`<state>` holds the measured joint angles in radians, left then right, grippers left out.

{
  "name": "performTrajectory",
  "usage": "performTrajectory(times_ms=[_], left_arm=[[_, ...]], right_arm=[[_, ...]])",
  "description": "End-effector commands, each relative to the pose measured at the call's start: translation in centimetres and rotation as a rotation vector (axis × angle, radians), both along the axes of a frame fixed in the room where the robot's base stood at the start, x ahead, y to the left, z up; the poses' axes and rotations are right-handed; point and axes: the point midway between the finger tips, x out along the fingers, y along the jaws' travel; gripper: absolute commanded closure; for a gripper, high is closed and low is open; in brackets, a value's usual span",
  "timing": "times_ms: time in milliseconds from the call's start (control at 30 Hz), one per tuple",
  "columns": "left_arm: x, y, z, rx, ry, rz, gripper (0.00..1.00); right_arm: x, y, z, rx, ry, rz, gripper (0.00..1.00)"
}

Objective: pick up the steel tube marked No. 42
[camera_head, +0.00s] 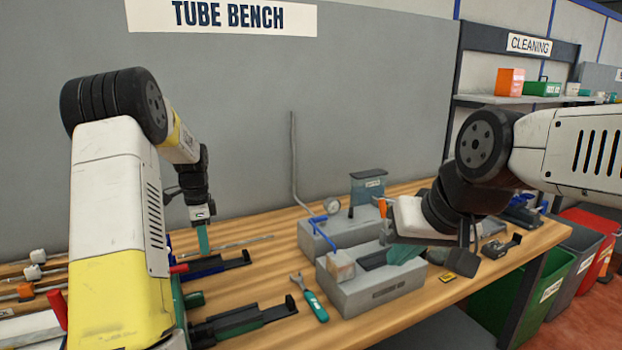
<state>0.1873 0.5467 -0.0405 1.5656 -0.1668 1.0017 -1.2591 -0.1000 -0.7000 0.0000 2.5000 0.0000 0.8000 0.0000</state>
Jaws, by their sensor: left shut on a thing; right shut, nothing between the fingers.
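A thin grey steel tube (243,241) lies low over the bench, left of centre. No number can be read on it. My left gripper (203,250) points down at the tube's left part, with its teal fingers shut on it. The fingertips and the tube's left end are partly hidden behind dark fixtures and my arm. My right gripper (403,254) is shut and empty, above the grey block fixture at the middle of the bench. Whether its fingertips touch the fixture cannot be told.
A bent grey tube (293,165) stands upright behind the grey fixture (375,292). A green-handled wrench (314,304) lies in front. Dark cradles (245,322) lie at left front. A yellow tag (446,277) lies right of the fixture. Bins (548,300) stand off the bench's right end.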

Motion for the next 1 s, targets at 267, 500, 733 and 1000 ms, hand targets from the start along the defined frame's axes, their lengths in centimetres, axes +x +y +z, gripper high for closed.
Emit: performTrajectory(times_ms=[267,500,733,1000], left_arm=[[0.1,0.0,1.5,0.000,-0.002,0.000,1.00],[0.0,0.0,2.7,0.000,-0.001,0.000,1.00],[0.0,0.0,3.8,0.000,-0.001,0.000,1.00],[0.0,0.0,4.3,0.000,0.000,0.000,1.00]], right_arm=[[0.0,0.0,0.0,0.000,0.000,0.000,1.00],[0.0,0.0,0.0,0.000,0.000,0.000,1.00],[0.0,0.0,0.0,0.000,0.000,0.000,1.00],[0.0,0.0,0.0,0.000,0.000,0.000,1.00]])
